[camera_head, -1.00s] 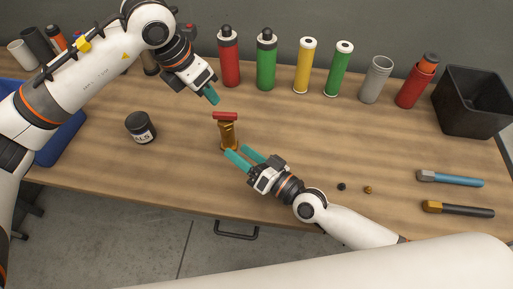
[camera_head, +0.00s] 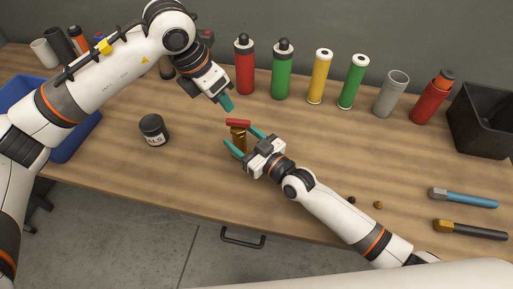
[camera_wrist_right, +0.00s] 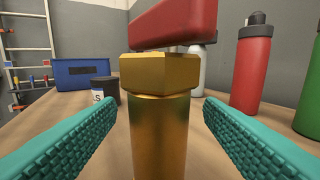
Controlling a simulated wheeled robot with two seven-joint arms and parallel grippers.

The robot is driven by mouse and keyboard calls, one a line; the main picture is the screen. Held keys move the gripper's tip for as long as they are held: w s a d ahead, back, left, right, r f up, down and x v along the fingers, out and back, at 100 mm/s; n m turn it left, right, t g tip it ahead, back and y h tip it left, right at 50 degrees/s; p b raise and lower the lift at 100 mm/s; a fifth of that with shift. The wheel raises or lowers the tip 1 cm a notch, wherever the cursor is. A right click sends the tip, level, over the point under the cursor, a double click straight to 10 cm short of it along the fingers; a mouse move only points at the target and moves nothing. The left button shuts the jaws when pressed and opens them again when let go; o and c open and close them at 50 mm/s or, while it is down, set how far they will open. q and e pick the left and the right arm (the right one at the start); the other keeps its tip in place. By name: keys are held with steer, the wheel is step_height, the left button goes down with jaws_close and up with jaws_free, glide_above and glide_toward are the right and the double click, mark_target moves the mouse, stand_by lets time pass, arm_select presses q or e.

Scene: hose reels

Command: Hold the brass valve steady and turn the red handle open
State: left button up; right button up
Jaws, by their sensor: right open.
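The brass valve (camera_head: 239,142) stands upright on the wooden table, with the red handle (camera_head: 238,123) across its top. In the right wrist view the brass body (camera_wrist_right: 159,110) and red handle (camera_wrist_right: 173,23) fill the middle. My right gripper (camera_head: 243,138) is open, its teal fingers on either side of the brass body, with a gap on both sides in the wrist view. My left gripper (camera_head: 227,103) is above and behind the handle, pointing down, apart from it. Its fingers overlap in the head view, so its opening is unclear.
A black-lidded jar (camera_head: 154,130) stands left of the valve. Behind are a red bottle (camera_head: 244,68), a green bottle (camera_head: 282,72) and several cylinders. Two tools (camera_head: 465,198) lie at right. A black bin (camera_head: 485,120) stands at far right. The table between is mostly clear.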

mark_target(238, 120)
steer(key=shift+x, duration=1.55)
arm_select(q)
steer(key=shift+c, duration=0.2)
arm_select(e)
steer(key=c, duration=1.3)
arm_select(q)
steer(key=w+a+r+m+g+h, duration=0.1)
steer(key=w+a+r+m+g, duration=0.2)
steer(key=m, duration=0.6)
steer(key=shift+m, duration=0.3)
steer(key=x, duration=0.9)
steer(key=d+x, duration=0.1)
steer(key=x, duration=0.3)
steer(key=shift+w, duration=0.2)
jaws_close()
